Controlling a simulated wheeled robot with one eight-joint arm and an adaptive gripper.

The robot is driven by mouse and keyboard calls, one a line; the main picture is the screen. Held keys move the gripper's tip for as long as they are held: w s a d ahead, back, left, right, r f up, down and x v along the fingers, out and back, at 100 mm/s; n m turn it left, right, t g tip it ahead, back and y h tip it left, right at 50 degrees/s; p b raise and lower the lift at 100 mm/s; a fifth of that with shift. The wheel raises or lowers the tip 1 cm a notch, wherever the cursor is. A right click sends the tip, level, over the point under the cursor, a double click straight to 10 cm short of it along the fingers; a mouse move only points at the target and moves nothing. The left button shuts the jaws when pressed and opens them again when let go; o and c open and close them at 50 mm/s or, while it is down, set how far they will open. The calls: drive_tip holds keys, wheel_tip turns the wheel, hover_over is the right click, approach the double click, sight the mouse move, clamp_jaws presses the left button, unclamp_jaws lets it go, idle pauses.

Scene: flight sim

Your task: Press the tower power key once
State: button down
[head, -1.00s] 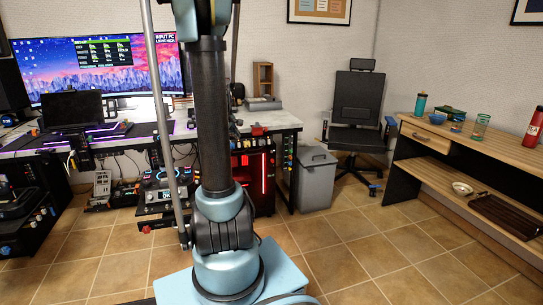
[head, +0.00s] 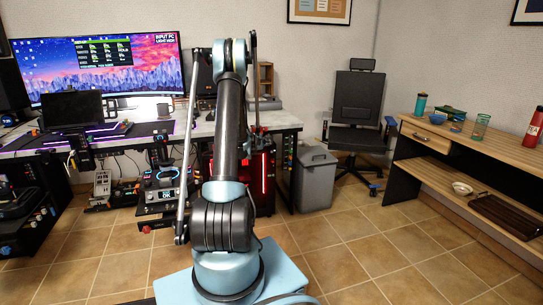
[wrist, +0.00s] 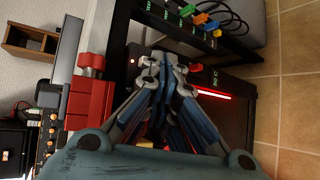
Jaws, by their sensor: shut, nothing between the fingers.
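The tower (head: 266,185) is a dark case with a glowing red strip, standing under the right end of the desk. In the wrist view the tower (wrist: 236,118) fills the middle right, with its red strip and small lit readouts. My gripper (wrist: 163,62) is shut and empty, its fingertips over the tower's dark panel near the desk frame. I cannot tell whether the tips touch it. In the head view my gripper (head: 259,138) is small and dark just above the tower. I cannot pick out the power key; the fingers hide part of the panel.
The desk (head: 285,120) edge is close to my gripper. Red blocks (wrist: 90,98) and coloured connectors (wrist: 205,20) flank the fingers in the wrist view. A grey bin (head: 314,180) stands right of the tower. The tiled floor at the right is free.

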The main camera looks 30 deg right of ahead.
sight(272, 152)
drive_tip(key=d+f+n+h, duration=0.1)
drive_tip(key=d+f+n, duration=0.2)
drive_tip(key=d+f, duration=0.5)
wheel_tip(272, 152, down, 5)
drive_tip(key=shift+s+d+r+t+h, duration=0.2)
drive_tip(key=shift+s+d+t+h, duration=0.1)
drive_tip(key=shift+s+d+t, duration=0.1)
drive_tip(key=shift+w, duration=0.15)
drive_tip(key=shift+w+d, duration=0.35)
drive_tip(key=shift+w, duration=1.05)
drive_tip(key=shift+w+d, duration=0.3)
drive_tip(key=shift+w, duration=1.1)
drive_tip(key=shift+w+d, duration=0.35)
drive_tip(key=shift+w, duration=1.05)
drive_tip(key=shift+w, duration=0.2)
drive_tip(key=shift+w+d, duration=0.1)
drive_tip(key=shift+w, duration=0.1)
drive_tip(key=shift+w+d+r, duration=0.1)
drive_tip(key=shift+w, duration=0.35)
drive_tip(key=shift+s, duration=0.1)
drive_tip(key=shift+s+a, duration=0.2)
drive_tip(key=shift+s, duration=0.6)
